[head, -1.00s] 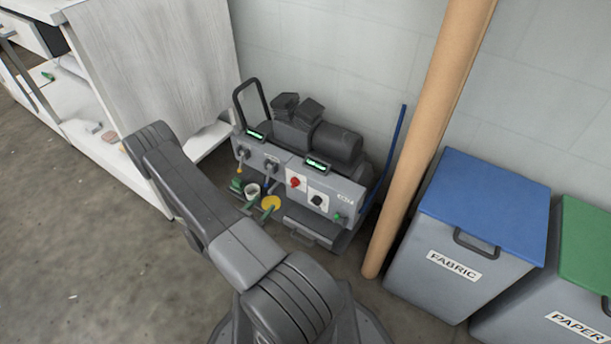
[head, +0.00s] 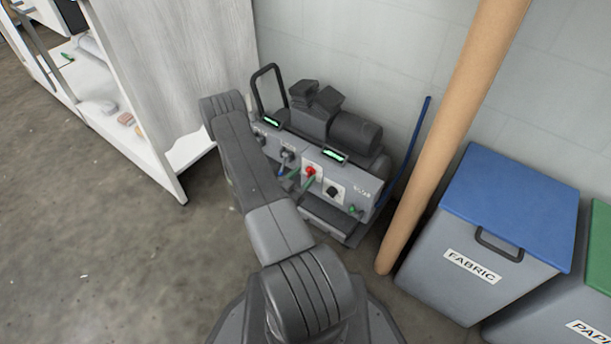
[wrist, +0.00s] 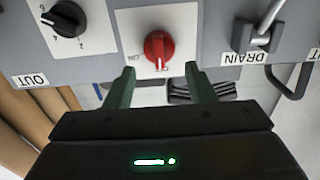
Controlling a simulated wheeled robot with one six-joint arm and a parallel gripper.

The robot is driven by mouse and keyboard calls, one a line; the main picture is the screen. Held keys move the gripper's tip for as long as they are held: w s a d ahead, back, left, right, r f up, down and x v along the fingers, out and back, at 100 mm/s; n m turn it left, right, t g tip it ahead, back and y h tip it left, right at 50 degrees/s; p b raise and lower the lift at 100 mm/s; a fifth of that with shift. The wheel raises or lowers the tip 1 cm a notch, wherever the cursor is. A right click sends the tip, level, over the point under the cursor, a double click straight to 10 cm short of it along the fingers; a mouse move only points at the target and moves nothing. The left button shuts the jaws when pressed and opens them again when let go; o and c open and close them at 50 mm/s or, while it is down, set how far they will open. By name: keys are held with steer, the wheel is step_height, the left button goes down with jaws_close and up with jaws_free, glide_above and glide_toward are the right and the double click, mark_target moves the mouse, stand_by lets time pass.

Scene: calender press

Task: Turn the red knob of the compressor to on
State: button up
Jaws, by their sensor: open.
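The compressor (head: 366,187) is a grey machine with a dark motor on top, standing against the wall in the head view. Its red knob (head: 310,171) sits on a white plate on the front panel. In the wrist view the red knob (wrist: 158,48) is at upper centre, with its white pointer line close to upright and small lettering around it. My gripper (wrist: 160,80) is open, its two green fingers apart just below the knob, one towards each side. Nothing is between them. In the head view my arm hides part of the panel's left side, and one green finger shows near the knob.
A black numbered dial (wrist: 64,20) and a metal lever marked DRAIN (wrist: 262,38) flank the knob. A cardboard tube (head: 452,140) and the blue-lidded FABRIC bin (head: 512,212) stand right. A white cabinet (head: 172,80) stands left. Floor is clear at lower left.

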steer(key=shift+x, duration=0.95)
steer(key=shift+c, duration=0.2)
steer(key=c, duration=0.9)
